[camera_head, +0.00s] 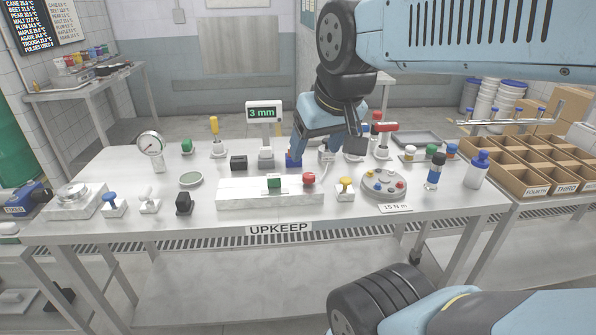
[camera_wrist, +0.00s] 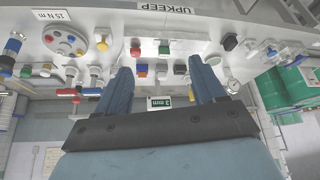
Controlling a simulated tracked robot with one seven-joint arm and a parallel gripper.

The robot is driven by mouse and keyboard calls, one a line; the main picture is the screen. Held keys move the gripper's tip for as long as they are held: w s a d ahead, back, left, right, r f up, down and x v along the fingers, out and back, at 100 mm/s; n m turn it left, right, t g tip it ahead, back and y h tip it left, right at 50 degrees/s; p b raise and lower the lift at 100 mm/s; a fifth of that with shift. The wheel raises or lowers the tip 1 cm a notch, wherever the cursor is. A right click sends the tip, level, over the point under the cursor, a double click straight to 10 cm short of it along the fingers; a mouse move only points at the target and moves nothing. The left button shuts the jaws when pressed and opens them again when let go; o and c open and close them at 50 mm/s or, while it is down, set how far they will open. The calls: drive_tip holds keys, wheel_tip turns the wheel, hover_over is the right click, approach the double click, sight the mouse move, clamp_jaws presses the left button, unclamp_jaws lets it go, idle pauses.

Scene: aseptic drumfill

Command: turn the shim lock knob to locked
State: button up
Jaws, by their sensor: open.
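No knob carries a readable shim lock label, so I cannot tell for certain which one it is. A display reading 3 mm (camera_head: 264,113) stands on a post at the table's middle; it also shows in the wrist view (camera_wrist: 160,103). In front of it is a pale block (camera_head: 240,195) with a green piece (camera_head: 274,182) on top and a red round knob (camera_head: 309,179) at its right end. My gripper (camera_head: 318,153) is open and empty, fingers pointing down, above and behind the block. In the wrist view, my gripper (camera_wrist: 160,70) has its fingers wide apart, with nothing between them.
A blue block (camera_head: 293,160) is close to my left finger. A black block (camera_head: 238,162) is left of it. A yellow knob (camera_head: 345,186), a round plate with coloured knobs (camera_head: 385,197) and a red-handled tool (camera_head: 382,128) are at right. The table's front edge is mostly clear.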

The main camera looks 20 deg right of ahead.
drive_tip(key=w+d+f+n+g, duration=0.1)
drive_tip(key=w+d+g, duration=0.1)
drive_tip(key=w, duration=0.5)
drive_tip(key=w+d+f+n+g, duration=0.1)
drive_tip(key=w+d+n, duration=0.15)
drive_tip(key=w, duration=0.45)
drive_tip(key=n+g, duration=0.2)
drive_tip(key=g, duration=0.1)
approach(309, 175)
wheel_tip(309, 175, down, 9)
drive_tip(key=shift+s+f, duration=0.1)
drive_tip(key=shift+c, duration=0.4)
drive_tip(key=c, duration=1)
